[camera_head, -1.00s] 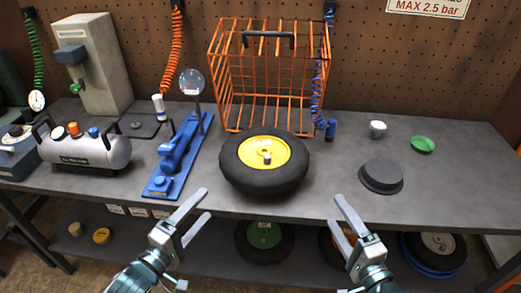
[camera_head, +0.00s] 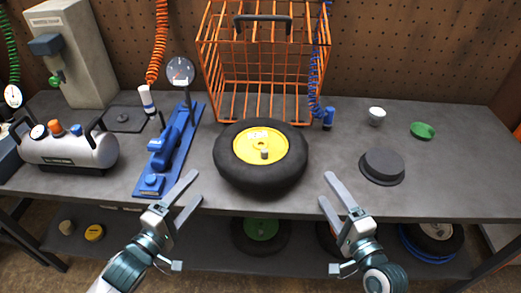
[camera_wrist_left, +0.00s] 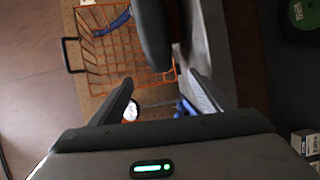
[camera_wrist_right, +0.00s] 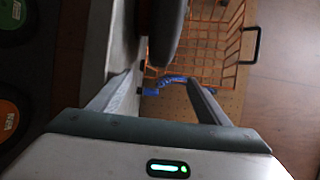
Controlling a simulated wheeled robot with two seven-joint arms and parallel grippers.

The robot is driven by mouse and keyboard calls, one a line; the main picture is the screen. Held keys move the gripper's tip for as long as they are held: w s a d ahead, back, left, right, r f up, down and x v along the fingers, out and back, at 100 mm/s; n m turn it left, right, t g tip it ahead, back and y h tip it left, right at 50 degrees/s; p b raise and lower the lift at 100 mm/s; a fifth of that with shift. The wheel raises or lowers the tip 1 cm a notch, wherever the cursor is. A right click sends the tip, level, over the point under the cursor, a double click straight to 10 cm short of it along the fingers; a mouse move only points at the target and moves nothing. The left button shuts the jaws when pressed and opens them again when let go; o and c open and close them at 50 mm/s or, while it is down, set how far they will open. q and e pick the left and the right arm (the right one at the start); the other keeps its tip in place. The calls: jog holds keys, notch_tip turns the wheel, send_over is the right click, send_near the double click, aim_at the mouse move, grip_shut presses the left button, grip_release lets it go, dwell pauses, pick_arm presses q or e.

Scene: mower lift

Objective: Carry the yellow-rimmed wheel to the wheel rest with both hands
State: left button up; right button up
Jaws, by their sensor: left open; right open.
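The yellow-rimmed wheel (camera_head: 284,174), a black tyre with a yellow hub, lies flat on the bench in front of the orange cage. Its dark tyre edge also shows in the left wrist view (camera_wrist_left: 152,35) and the right wrist view (camera_wrist_right: 167,30). A low, round, dark grey block (camera_head: 383,167), which looks like the wheel rest, stands to the right of the wheel with nothing on it. My left gripper (camera_head: 196,186) is open and empty, left of the wheel and apart from it. My right gripper (camera_head: 325,187) is open and empty, right of the wheel and apart from it.
The orange wire cage (camera_head: 265,60) stands behind the wheel. A blue tool stand with a gauge (camera_head: 168,150) is close on the left, with a silver compressor (camera_head: 70,151) beyond. A white cup (camera_head: 377,116) and green dish (camera_head: 423,130) sit behind the grey block. Other wheels lie below.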

aim_at(226, 150)
pick_arm(q)
jog(key=x, duration=1.7)
jog(key=shift+w+d, duration=0.1)
jog(key=shift+w, duration=0.05)
pick_arm(e)
jog(key=x, duration=1.7)
jog(key=shift+w+a, duration=0.1)
jog(key=shift+w, duration=0.05)
pick_arm(q)
grip_shut()
pick_arm(e)
grip_shut()
pick_arm(q)
jog(key=shift+r, duration=0.15)
pick_arm(e)
jog(key=shift+r, duration=0.2)
